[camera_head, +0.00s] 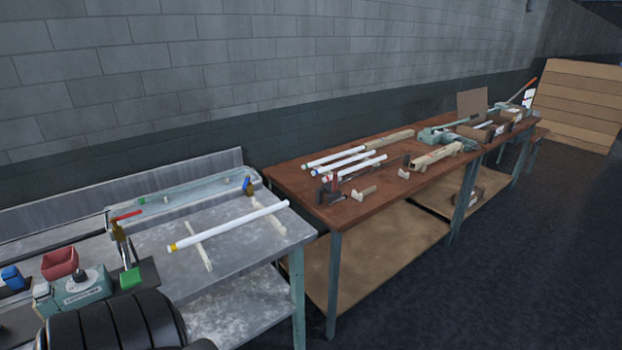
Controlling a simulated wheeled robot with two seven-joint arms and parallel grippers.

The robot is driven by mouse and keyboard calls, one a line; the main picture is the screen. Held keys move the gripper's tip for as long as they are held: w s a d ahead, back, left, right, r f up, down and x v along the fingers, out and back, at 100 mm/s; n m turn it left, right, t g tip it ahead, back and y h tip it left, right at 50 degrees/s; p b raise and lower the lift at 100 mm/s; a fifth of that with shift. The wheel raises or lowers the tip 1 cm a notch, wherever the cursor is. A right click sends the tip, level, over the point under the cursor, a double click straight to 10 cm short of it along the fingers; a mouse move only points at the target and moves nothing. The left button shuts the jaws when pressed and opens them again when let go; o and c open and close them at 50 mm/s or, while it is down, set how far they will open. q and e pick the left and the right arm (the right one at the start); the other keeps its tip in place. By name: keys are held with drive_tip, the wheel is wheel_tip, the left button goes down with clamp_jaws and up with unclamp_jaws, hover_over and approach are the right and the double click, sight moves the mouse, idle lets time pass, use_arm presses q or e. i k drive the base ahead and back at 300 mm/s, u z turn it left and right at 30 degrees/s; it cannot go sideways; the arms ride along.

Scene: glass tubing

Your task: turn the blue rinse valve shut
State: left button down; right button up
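A small blue-handled fitting (247,186), which looks like the blue rinse valve, is at the right end of a long clear trough (185,200) at the back of the grey metal bench. Its handle looks nearly upright; at this size I cannot tell whether it is open or shut. A brass valve with a red lever (128,215) stands at the trough's left end. Neither of my grippers is in view. A dark rounded part, probably mine, fills the bottom left corner and hides the bench's front there.
A white tube (230,226) lies across two pale strips on the grey bench (240,250). A red bin (60,263), a green block (131,278) and a teal device (82,290) sit at left. A wooden table (300,178) with several tubes and tools adjoins at right. The floor at right is clear.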

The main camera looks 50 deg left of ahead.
sight(247, 181)
drive_tip(key=z, duration=0.05)
drive_tip(key=k, duration=0.9)
drive_tip(key=u, duration=1.3)
drive_tip(key=i, duration=0.4)
drive_tip(key=z, duration=0.1)
